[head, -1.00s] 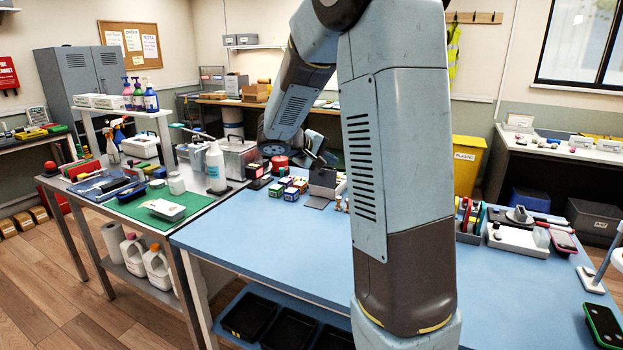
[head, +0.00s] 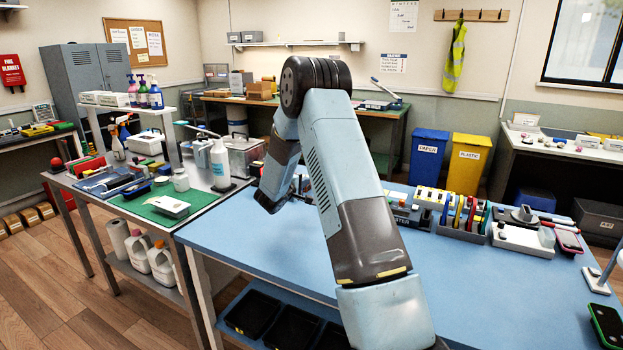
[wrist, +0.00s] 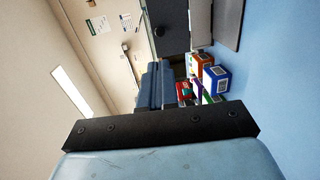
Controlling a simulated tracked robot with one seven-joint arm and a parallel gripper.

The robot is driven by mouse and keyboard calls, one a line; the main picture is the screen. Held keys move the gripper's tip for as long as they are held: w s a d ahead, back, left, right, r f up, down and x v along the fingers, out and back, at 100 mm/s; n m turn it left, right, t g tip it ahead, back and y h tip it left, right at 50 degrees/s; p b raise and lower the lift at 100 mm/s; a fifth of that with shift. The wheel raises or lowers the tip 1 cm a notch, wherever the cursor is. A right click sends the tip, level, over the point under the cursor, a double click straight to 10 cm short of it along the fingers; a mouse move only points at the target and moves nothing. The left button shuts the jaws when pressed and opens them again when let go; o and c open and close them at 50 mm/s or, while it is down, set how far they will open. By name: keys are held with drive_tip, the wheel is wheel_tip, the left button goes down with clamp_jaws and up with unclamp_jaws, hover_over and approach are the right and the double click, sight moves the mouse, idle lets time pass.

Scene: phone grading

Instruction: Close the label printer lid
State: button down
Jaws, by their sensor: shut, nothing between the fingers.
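In the wrist view, the label printer shows as a light grey body (wrist: 200,22) at the top, seen sideways. A dark panel (wrist: 172,22), which looks like its raised lid, stands beside the body. A flat grey plate (wrist: 229,24) lies on the table in front of it. My gripper (wrist: 158,66) points toward the dark panel, with its fingers together and empty. I cannot tell whether the fingertips touch the panel. In the head view my arm hides the printer and most of the gripper.
Several small coloured boxes (wrist: 215,82) stand close to the gripper, beside the printer. The blue table's front (head: 255,250) is clear.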

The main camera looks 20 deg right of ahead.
drive_tip(key=x, duration=1.3)
drive_tip(key=shift+w+d, duration=0.15)
drive_tip(key=shift+d, duration=0.2)
